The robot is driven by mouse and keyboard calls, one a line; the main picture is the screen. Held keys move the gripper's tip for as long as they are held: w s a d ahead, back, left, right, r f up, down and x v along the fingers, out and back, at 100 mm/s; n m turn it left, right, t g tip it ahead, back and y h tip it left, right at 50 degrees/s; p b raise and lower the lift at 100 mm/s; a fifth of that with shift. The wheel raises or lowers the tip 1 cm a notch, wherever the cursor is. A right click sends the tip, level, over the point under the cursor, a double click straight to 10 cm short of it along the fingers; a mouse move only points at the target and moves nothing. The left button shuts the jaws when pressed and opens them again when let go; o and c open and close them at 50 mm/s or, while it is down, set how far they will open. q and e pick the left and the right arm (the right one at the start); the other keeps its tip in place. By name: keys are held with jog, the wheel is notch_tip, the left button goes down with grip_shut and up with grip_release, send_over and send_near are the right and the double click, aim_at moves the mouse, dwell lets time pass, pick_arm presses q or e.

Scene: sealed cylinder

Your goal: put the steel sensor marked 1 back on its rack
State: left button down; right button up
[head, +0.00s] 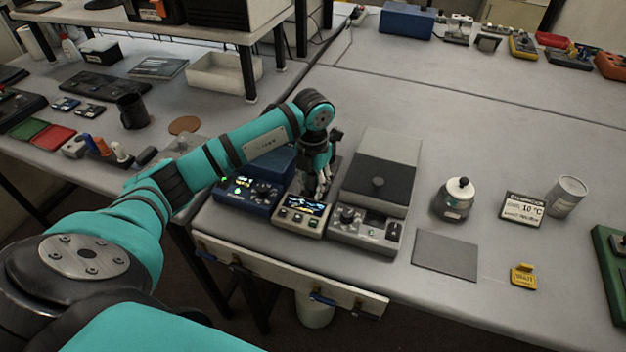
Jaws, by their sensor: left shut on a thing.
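My left gripper (321,180) points down just behind a small meter with a lit screen (302,213). It is shut on a small silvery piece that looks like the steel sensor; the fingers hide most of it and no number is readable. A pale rail (288,276) with blue-ended pieces hangs along the table's front edge; I cannot tell for certain whether it is the sensor rack. My right gripper is out of view.
A blue instrument (248,196) stands left of the meter, a scale-like device (378,185) right of it. Farther right are a white-capped jar (455,201), a temperature display (522,210), a metal cylinder (567,196), a grey mat (446,255) and a yellow tag (523,277).

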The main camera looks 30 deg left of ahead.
pick_arm(q)
jog(key=shift+f, duration=0.1)
jog(key=c, duration=1)
grip_release()
jog(key=shift+r, duration=0.25)
jog(key=shift+r+b, duration=0.3)
jog(key=shift+r, duration=0.1)
notch_tip(320, 180, up, 10)
jog(key=shift+f+b, duration=0.1)
jog(key=shift+b, duration=0.95)
jog(key=shift+r, duration=0.6)
